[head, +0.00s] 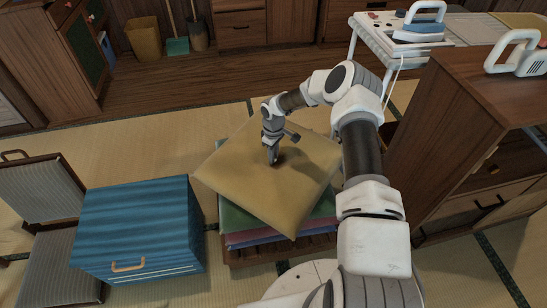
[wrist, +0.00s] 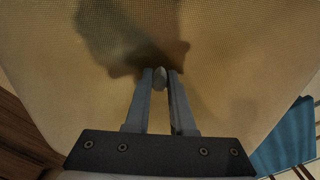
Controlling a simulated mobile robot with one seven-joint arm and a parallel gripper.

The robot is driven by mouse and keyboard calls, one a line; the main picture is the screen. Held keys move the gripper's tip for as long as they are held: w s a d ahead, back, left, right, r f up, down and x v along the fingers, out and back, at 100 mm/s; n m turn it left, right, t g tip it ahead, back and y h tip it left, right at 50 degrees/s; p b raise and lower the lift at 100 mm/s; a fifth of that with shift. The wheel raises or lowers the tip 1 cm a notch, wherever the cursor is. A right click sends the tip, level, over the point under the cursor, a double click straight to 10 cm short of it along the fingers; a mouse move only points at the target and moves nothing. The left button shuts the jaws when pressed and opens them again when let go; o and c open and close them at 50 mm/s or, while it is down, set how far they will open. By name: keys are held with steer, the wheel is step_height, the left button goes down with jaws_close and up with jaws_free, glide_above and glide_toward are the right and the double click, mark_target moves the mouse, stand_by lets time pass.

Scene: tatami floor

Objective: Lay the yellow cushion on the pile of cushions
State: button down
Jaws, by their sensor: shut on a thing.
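The yellow cushion (head: 265,187) is over the pile of cushions, turned at an angle to it. Its corners stick out past the pile's sides. The pile shows a green cushion (head: 247,221) on top with blue and pink ones (head: 262,238) below. My gripper (head: 273,160) points down at the middle of the yellow cushion and is shut on a small knob or tuft there. The wrist view shows the rounded tuft (wrist: 159,78) between the two fingertips, with the yellow cloth (wrist: 230,60) filling most of the picture. I cannot tell whether the yellow cushion touches the pile.
A blue chest (head: 140,225) stands close to the left of the pile. The tatami (head: 130,145) behind the blue chest is clear.

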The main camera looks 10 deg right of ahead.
steer(key=shift+w, duration=0.1)
steer(key=shift+f+b, duration=0.2)
steer(key=shift+b, duration=0.1)
steer(key=c, duration=0.8)
jaws_free()
steer(key=shift+o, duration=0.2)
steer(key=shift+r, duration=0.15)
